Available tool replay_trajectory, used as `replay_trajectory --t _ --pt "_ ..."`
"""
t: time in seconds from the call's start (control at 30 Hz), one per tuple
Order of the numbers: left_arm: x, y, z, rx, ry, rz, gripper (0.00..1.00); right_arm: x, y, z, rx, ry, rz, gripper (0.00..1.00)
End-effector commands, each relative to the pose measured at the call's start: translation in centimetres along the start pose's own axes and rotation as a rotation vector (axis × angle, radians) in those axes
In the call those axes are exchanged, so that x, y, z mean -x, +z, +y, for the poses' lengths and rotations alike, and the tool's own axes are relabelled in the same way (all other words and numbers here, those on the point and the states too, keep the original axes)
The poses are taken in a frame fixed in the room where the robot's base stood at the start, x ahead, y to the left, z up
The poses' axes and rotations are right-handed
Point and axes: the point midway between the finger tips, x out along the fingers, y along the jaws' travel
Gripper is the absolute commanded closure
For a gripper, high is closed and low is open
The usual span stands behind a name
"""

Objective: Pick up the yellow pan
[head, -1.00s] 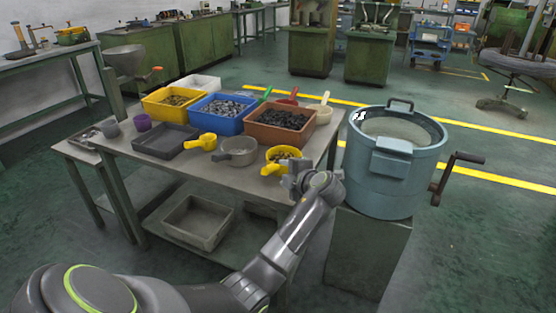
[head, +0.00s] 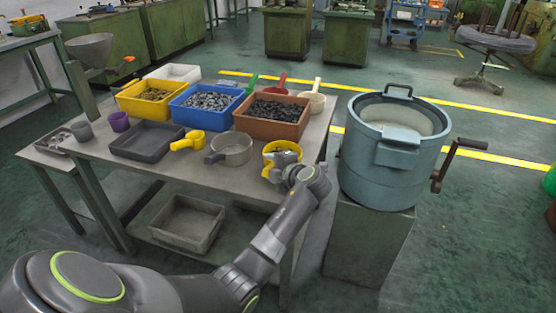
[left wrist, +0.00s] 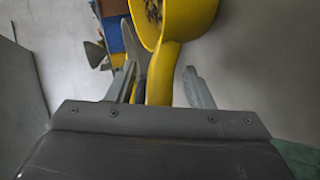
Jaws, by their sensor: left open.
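The yellow pan (head: 270,148) sits at the front right of the table, with dark small parts in it. My left gripper (head: 283,164) is at the pan and hides part of it in the head view. In the left wrist view the pan's bowl (left wrist: 186,25) is at the top and its yellow handle (left wrist: 160,80) runs down between the two fingers. The left gripper (left wrist: 159,70) is open, with a finger on each side of the handle. My right gripper is not in view.
A grey pan (head: 231,147) and a yellow scoop (head: 189,141) lie to the left. Yellow, blue (head: 186,117) and brown bins (head: 263,126) stand behind. A large blue drum (head: 385,170) with a crank stands close on the right.

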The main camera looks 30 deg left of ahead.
Motion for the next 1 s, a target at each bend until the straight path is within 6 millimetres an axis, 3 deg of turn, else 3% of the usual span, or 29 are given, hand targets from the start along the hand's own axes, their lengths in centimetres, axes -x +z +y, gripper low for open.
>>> replay_trajectory --t 0.07,0.23,0.4,0.73,1.0 --pt "0.0 0.0 0.0 0.000 0.000 -0.001 0.54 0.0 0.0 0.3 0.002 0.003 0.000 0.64" --pt "0.0 0.0 0.0 0.000 0.000 0.000 0.77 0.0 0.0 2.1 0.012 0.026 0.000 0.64" --pt "0.0 0.0 0.0 0.000 0.000 0.000 0.99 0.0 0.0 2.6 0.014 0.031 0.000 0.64" --pt "0.2 -0.1 0.6 0.004 0.003 0.000 1.00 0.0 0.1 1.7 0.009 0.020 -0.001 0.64" --pt "2.0 -0.8 4.9 0.009 0.006 -0.003 1.00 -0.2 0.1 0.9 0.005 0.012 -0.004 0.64"
